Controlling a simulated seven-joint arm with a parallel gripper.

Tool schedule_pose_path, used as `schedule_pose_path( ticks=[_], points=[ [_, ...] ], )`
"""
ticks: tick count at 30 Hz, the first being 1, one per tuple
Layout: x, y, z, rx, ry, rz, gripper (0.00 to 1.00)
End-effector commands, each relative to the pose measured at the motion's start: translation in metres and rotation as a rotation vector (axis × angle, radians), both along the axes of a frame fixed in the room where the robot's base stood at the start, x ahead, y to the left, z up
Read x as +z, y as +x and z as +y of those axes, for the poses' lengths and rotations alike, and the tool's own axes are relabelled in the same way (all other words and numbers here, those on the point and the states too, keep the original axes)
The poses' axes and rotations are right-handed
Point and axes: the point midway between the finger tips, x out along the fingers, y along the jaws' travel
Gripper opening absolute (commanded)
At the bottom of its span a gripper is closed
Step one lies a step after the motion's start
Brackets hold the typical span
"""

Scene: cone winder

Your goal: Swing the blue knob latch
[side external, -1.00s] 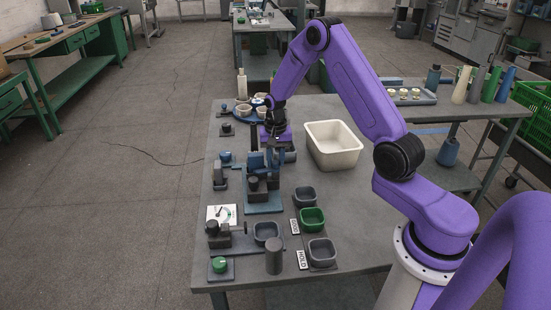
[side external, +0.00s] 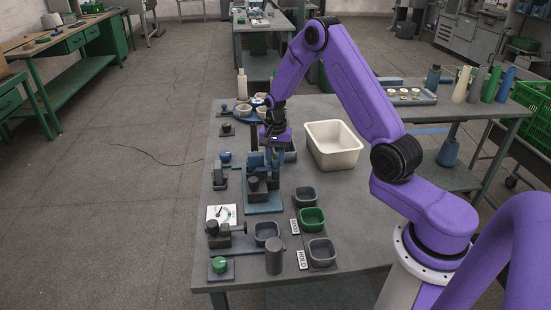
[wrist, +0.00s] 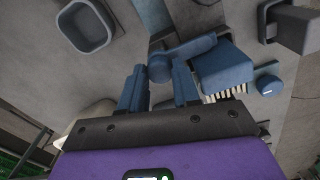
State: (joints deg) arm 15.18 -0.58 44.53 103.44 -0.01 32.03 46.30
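A blue latch arm ending in a round blue knob (wrist: 160,68) shows in the wrist view, beside a larger blue block (wrist: 222,68). My gripper (wrist: 160,78) points at the knob; its two blue fingers are apart by about the knob's width, with the knob between their tips. I cannot tell whether they press on it. In the side view my gripper (side external: 269,152) reaches down at the blue fixture (side external: 262,207), and the fingers hide the latch knob there.
A cream bin (side external: 333,145) stands to the right. Grey and green trays (side external: 312,219) lie in front. Another blue knob (side external: 225,157) on a small stand is to the left. Bare tabletop lies right of the trays.

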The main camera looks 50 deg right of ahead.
Motion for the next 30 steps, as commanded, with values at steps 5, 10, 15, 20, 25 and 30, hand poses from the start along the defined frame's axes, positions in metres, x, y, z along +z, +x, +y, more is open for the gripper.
schedule_pose_path(
  ticks=[5,10,15,20,25,30],
  points=[
    [0.001,0.001,0.0,-0.001,0.0,-0.002,0.56],
    [0.001,0.0,0.0,0.0,0.0,-0.001,0.56],
    [0.01,0.001,0.0,0.0,-0.001,-0.003,0.56],
    [0.035,0.001,-0.001,0.0,-0.001,-0.006,0.56],
    [0.072,0.002,0.0,0.0,-0.001,-0.008,0.56],
    [0.108,0.001,0.0,0.0,-0.001,-0.008,0.56]
  ],
)
